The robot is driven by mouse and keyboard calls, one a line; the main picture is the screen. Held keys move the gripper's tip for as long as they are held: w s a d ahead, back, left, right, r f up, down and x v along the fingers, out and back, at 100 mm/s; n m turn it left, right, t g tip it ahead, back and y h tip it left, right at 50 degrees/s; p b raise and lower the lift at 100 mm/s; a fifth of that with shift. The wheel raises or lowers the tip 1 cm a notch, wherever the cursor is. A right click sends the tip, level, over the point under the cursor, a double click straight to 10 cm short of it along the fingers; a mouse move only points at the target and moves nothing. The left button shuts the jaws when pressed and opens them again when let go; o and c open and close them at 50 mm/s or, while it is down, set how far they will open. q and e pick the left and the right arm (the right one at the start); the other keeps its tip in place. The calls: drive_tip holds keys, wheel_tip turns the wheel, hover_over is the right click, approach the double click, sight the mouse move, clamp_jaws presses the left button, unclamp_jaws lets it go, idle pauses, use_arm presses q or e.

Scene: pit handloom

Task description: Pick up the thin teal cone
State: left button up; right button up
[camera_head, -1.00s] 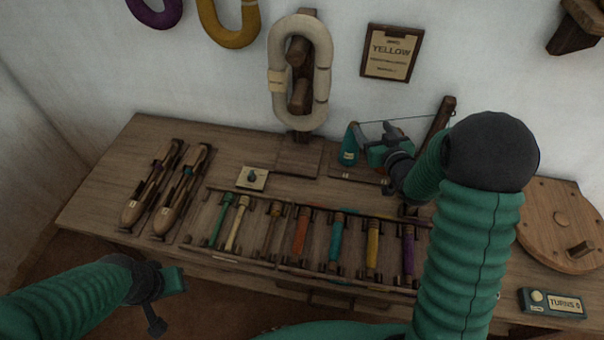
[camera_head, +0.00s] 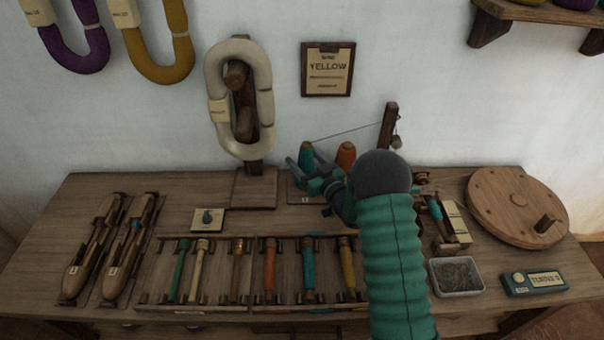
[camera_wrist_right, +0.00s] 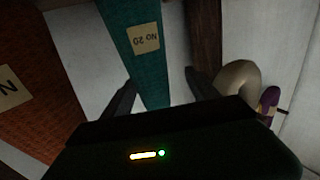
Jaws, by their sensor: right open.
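The thin teal cone (camera_head: 306,153) stands upright at the back of the table, with a thread running from near its top toward a wooden post. My right gripper (camera_head: 308,168) is open at the cone, its fingers spread. In the right wrist view the teal cone (camera_wrist_right: 143,35), labelled "No 20", shows between the two open fingers of my right gripper (camera_wrist_right: 160,90). I cannot tell whether a finger touches it. The cone's lower part is partly hidden by the gripper. My left gripper is not in view.
An orange cone (camera_head: 346,154) stands close to the right of the teal one; it also shows in the wrist view (camera_wrist_right: 35,75). The wooden post (camera_head: 388,125) rises behind. A rack of colored bobbins (camera_head: 222,303) lies in front. A cream skein (camera_head: 214,75) hangs left.

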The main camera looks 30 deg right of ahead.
drive_tip(key=shift+w+d+f, duration=0.4)
drive_tip(key=shift+w+d, duration=0.4)
drive_tip(key=shift+s+a+r, duration=0.1)
drive_tip(key=shift+a+r, duration=0.1)
drive_tip(key=shift+a, duration=0.05)
drive_tip(key=shift+c, duration=0.3)
drive_tip(key=shift+a+r, duration=0.2)
drive_tip(key=shift+a, duration=0.35)
drive_tip(key=c, duration=0.5)
drive_tip(key=shift+c, duration=1.1)
drive_tip(key=shift+d+f, duration=0.25)
drive_tip(key=shift+d, duration=0.2)
clamp_jaws()
